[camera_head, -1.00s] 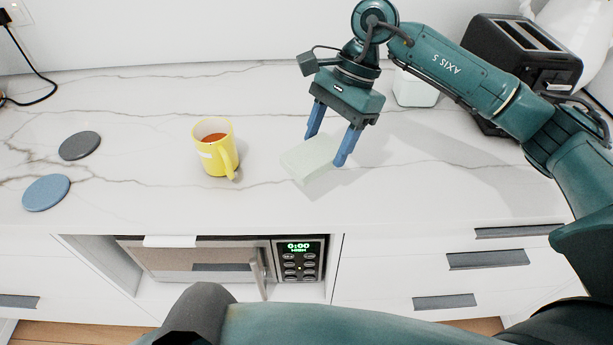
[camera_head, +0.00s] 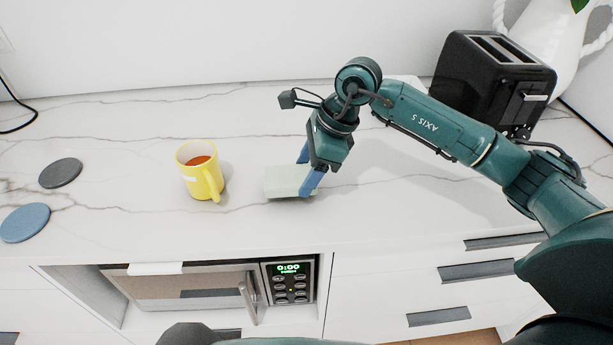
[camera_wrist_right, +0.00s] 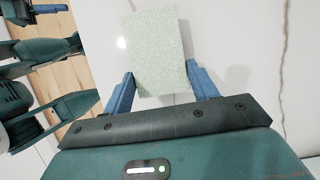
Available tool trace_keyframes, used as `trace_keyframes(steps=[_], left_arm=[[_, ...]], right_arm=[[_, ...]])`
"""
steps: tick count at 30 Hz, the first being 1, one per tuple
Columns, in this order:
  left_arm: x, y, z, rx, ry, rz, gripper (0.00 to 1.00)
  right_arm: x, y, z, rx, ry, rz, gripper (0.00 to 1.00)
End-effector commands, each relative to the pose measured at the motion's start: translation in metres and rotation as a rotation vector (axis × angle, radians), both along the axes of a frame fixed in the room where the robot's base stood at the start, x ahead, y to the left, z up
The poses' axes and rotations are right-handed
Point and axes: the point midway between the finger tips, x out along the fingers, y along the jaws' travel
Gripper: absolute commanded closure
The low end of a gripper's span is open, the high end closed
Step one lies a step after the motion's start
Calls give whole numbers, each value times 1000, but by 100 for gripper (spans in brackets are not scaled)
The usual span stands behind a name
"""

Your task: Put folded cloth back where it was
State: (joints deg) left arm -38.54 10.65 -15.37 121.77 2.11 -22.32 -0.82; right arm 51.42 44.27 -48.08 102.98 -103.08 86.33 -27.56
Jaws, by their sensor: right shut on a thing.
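The folded cloth (camera_head: 283,181) is a pale green, flat block on the marble counter, to the right of the yellow mug. My right gripper (camera_head: 306,173) is shut on its right end, with blue fingers on either side. In the right wrist view the cloth (camera_wrist_right: 157,45) lies between the two fingers of the right gripper (camera_wrist_right: 162,86) and extends beyond them. I cannot tell whether it rests on the counter or hangs just above it. My left gripper is not in view.
A yellow mug (camera_head: 200,176) of reddish-brown drink stands left of the cloth. A grey coaster (camera_head: 60,173) and a blue coaster (camera_head: 25,222) lie further left. A black toaster (camera_head: 490,80) stands at the back right. A microwave (camera_head: 185,287) sits below the counter. Counter right of the cloth is clear.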

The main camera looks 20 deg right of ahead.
Motion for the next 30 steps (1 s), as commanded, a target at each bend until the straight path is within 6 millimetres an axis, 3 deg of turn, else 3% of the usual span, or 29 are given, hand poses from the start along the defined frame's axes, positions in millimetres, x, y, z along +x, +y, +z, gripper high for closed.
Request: trace_keyframes(steps=[4,14,15,23,30], left_arm=[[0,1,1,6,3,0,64],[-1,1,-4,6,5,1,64],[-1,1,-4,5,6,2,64],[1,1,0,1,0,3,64],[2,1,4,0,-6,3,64]], right_arm=[[-1,0,-21,1,3,0,64],[0,0,-27,0,1,1,64],[0,0,-26,0,1,1,40],[0,0,-25,0,1,0,20],[0,0,-24,0,1,0,20]])
